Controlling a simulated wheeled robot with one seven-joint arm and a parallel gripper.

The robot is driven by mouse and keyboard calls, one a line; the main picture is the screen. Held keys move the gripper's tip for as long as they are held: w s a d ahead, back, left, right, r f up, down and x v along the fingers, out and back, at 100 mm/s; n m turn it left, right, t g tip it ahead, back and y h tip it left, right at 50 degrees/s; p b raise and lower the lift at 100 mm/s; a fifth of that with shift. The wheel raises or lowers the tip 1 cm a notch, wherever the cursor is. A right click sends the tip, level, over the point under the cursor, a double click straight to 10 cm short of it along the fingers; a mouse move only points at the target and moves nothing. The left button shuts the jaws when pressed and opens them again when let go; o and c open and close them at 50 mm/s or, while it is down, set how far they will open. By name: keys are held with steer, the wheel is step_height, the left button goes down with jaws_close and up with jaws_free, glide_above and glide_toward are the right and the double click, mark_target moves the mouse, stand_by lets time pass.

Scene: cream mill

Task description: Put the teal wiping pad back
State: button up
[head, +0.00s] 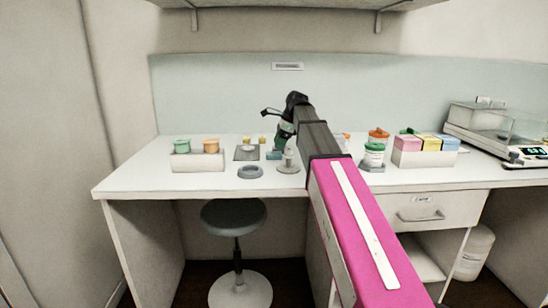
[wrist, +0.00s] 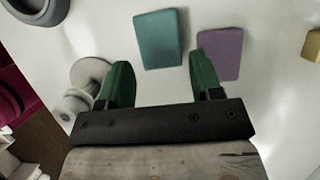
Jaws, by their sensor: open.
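The teal wiping pad (wrist: 160,38) lies flat on the white bench top, just ahead of my gripper (wrist: 161,80) in the wrist view. In the head view the teal pad (head: 273,155) shows small beside my gripper (head: 283,142). My gripper has green fingers, spread apart with nothing between them. It points down at the bench, short of the pad, and I cannot tell its exact height. A purple pad (wrist: 219,53) lies just right of the teal one, with a narrow gap between them. My arm hides part of the bench in the head view.
A round-based grey stand (wrist: 90,75) is close to my left finger. A grey ring (head: 250,171) lies front left. A white tray (head: 197,163) holds green and orange pots. Right of my arm are lidded jars (head: 374,155), a box of coloured packs (head: 424,160) and a balance (head: 495,125).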

mark_target(274, 153)
steer(key=x, duration=0.4)
steer(key=shift+a+f, duration=0.2)
steer(key=shift+c, duration=0.3)
steer(key=c, duration=0.6)
steer(key=shift+r, duration=0.2)
